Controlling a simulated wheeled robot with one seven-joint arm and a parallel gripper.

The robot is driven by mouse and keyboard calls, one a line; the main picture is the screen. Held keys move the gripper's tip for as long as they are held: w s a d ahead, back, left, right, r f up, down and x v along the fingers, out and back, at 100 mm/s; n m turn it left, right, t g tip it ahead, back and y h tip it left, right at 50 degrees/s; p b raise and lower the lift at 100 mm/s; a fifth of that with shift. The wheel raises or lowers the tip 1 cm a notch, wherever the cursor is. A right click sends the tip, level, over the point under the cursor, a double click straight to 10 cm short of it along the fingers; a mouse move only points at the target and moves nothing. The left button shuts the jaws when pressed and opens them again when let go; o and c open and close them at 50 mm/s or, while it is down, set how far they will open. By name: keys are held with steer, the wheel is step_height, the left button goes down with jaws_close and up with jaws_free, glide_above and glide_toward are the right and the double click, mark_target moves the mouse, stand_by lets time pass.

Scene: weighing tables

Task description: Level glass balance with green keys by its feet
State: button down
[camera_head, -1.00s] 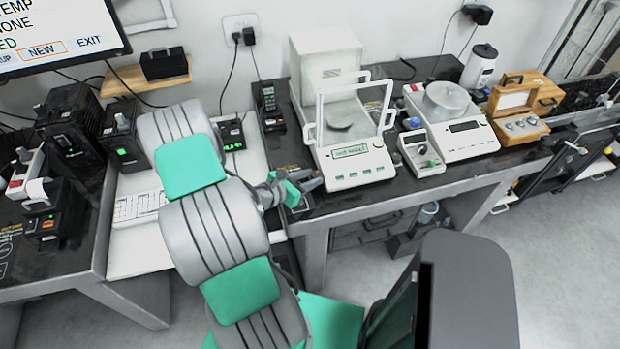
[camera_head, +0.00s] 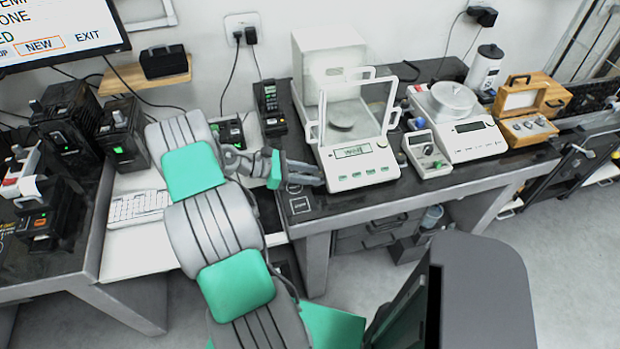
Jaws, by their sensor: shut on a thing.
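The glass balance (camera_head: 360,176) stands on the dark tabletop in the middle, a white unit with green keys along its front. Its clear draft shield (camera_head: 389,108) surrounds a round pan (camera_head: 341,115). Its small display is lit with green, and the text is too small to read surely. My gripper (camera_head: 316,179) is low over the table at the balance's front left corner, reaching in from the left. It is shut on the foot there; the fingers hide the foot itself. The other feet are not visible.
A second balance (camera_head: 470,143) with a round cover stands to the right, with a small control box (camera_head: 427,154) between them. A wooden weight box (camera_head: 528,130) is farther right. A black handset (camera_head: 268,108) stands left of the glass balance. The dark table (camera_head: 301,206) ends close in front.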

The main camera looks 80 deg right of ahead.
steer(key=shift+d+m+g+y, duration=0.1)
steer(key=shift+m+g+y, duration=0.2)
steer(key=shift+m+y, duration=0.1)
steer(key=c, duration=1.3)
jaws_free()
steer(key=shift+w, duration=0.2)
steer(key=p+v, duration=0.2)
steer(key=v, duration=0.1)
steer(key=r+p+v, duration=0.1)
steer(key=p+v, duration=0.2)
steer(key=shift+s+r+p, duration=0.1)
steer(key=shift+p, duration=0.25)
steer(key=shift+w+a+p, duration=0.25)
steer(key=shift+w+p, duration=0.2)
steer(key=shift+p, duration=0.4)
steer(key=shift+w+f, duration=0.2)
